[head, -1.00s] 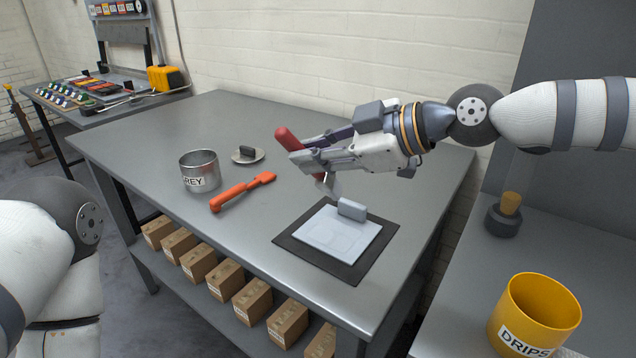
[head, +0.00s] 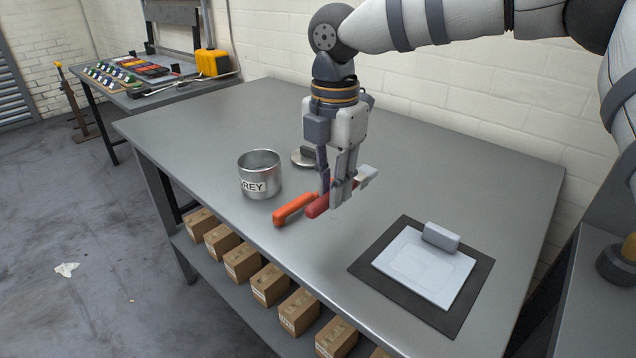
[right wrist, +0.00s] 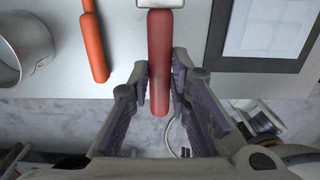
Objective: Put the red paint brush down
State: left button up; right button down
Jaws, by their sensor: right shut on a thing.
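The red paint brush (head: 317,206) is held in my right gripper (head: 338,206), with its red handle toward the front edge and its pale head (head: 367,175) toward the back right. The gripper points down, low over the table (head: 470,178), just right of an orange-handled tool (head: 294,209). I cannot tell whether the brush touches the table. In the right wrist view the brush's red handle (right wrist: 159,62) runs between the fingers (right wrist: 161,92), and the orange tool (right wrist: 95,46) lies beside it. My left gripper is out of view.
A metal can (head: 260,178) labelled GREY stands left of the tools, with a round lid (head: 303,157) behind. A dark mat (head: 440,312) with a white sheet and grey block (head: 441,236) lies right. The table's back right is clear. Boxes (head: 270,284) sit on the shelf below.

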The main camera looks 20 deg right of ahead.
jog(key=shift+r, duration=0.15)
jog(key=shift+f, duration=3.45)
jog(key=c, duration=1.8)
grip_release()
jog(key=o, duration=0.6)
jog(key=shift+c, duration=0.2)
